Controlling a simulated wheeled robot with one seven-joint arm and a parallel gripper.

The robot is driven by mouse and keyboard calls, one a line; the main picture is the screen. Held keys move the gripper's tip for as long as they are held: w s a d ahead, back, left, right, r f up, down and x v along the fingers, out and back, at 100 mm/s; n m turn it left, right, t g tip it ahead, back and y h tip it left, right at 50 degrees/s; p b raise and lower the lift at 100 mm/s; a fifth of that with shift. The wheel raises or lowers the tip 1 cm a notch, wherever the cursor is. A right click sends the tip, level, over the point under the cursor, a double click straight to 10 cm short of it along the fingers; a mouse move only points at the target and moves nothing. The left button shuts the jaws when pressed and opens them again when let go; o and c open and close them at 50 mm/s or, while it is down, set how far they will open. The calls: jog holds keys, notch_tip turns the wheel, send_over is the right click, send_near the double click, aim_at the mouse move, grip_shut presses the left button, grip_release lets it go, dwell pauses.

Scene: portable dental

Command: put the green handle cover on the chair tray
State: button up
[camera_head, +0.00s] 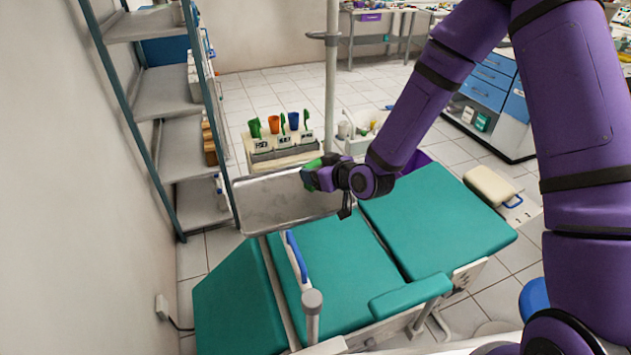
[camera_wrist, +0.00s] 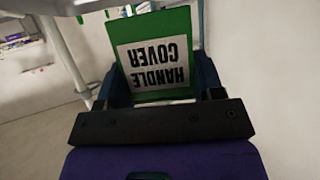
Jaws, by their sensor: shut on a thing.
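The green handle cover (camera_wrist: 181,26) carries a white label reading "HANDLE COVER", upside down in the wrist view. My gripper (camera_wrist: 160,88) is shut on it. In the head view the green cover (camera_head: 309,176) shows at the end of my purple arm, at the gripper (camera_head: 322,174). It appears over the right part of the chair tray (camera_head: 262,213), a bare grey metal tray beside the teal chair. I cannot tell its exact height above the tray or whether it touches.
A rack (camera_head: 284,155) with green, orange and blue items stands just behind the tray. A vertical pole (camera_head: 331,75) rises behind my gripper. A metal shelf (camera_head: 172,95) stands at the left. The teal chair (camera_head: 345,262) lies in front. The tray's left and middle are clear.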

jog(key=shift+s+a+f, duration=0.1)
jog(key=shift+a+f, duration=0.1)
jog(key=shift+f, duration=1.55)
jog(key=shift+f, duration=0.1)
jog(key=o, duration=0.9)
